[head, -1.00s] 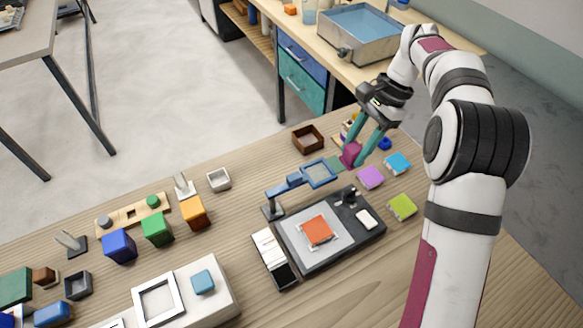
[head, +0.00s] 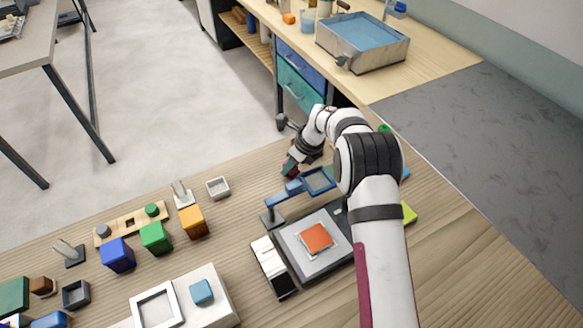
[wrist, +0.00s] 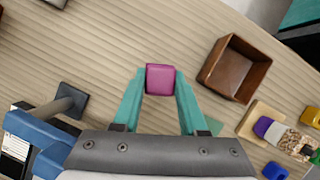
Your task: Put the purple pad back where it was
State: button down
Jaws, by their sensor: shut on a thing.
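My gripper (head: 289,171) has teal fingers that are shut on a magenta block (wrist: 160,79), seen between the fingertips in the wrist view. The gripper is left of the blue framed stand (head: 319,181) in the head view, over bare wood near the table's far edge. An orange pad (head: 316,236) lies on the grey plate (head: 290,236) of the dark device. A lime pad (head: 410,213) and a blue pad (head: 406,173) partly show right of my arm.
A brown open box (wrist: 235,68) is right of the held block in the wrist view, near a wooden holder (wrist: 259,115). A grey open box (head: 218,187) and an orange block (head: 193,222) stand left. Bare wood surrounds the held block.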

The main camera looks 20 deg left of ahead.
jog(key=shift+f, duration=0.75)
jog(key=shift+c, duration=2.2)
grip_release()
